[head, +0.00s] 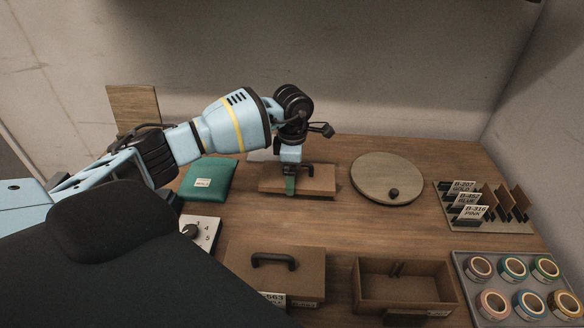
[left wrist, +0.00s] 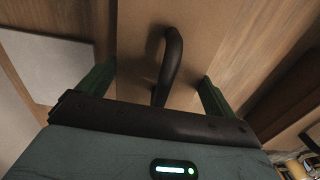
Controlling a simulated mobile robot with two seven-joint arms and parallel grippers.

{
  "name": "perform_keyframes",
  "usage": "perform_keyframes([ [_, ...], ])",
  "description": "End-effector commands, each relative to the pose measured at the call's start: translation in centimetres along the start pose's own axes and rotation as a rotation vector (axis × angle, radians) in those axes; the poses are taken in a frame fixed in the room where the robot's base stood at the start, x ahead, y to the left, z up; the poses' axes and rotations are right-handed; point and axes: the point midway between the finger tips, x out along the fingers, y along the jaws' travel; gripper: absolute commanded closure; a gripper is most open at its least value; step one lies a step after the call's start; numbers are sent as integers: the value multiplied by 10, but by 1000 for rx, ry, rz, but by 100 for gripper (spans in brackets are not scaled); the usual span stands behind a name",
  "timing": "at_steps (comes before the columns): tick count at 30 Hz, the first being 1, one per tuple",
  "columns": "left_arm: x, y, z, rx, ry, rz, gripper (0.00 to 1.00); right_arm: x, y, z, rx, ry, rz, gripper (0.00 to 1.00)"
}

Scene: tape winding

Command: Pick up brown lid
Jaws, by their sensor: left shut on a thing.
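A flat brown lid (head: 320,178) is at the back middle of the wooden table in the head view. Its dark arched handle shows in the left wrist view (left wrist: 168,65), upright between my fingers. My left gripper (head: 290,184) is over the lid, with one green finger in front of its near edge. In the left wrist view my left gripper (left wrist: 155,92) has its fingers on opposite sides of the lid, shut on it. I cannot tell whether the lid is clear of the table. My right gripper is not in view.
A closed brown box (head: 240,258) with a handle and an open brown box (head: 405,301) stand in front. A round wooden disc (head: 385,175) lies right of the lid, a green pouch (head: 209,177) left. A tape tray (head: 497,266) and label rack (head: 505,222) fill the right.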

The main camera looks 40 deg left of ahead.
Motion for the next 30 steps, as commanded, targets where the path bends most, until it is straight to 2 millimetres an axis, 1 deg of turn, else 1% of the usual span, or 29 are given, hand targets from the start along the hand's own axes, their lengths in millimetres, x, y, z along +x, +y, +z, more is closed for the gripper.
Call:
perform_keyframes([
  [1, -16, -7, -4, 0, -8, 16, 30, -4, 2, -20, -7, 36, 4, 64],
  [8, -25, -55, -25, 1, -15, 25, 30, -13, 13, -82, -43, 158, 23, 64],
  [9, -19, -62, -28, 0, -12, 18, 30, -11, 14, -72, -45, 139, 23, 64],
  [12, -12, -79, -35, 1, -4, 6, 30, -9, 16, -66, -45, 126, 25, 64],
  [18, -12, -107, -47, 1, -2, 3, 30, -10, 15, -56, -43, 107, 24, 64],
  [24, -14, -123, -53, -2, -3, 4, 30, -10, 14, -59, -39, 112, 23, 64],
  [30, -15, -128, -55, -1, -4, 3, 30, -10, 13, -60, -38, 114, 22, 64],
])
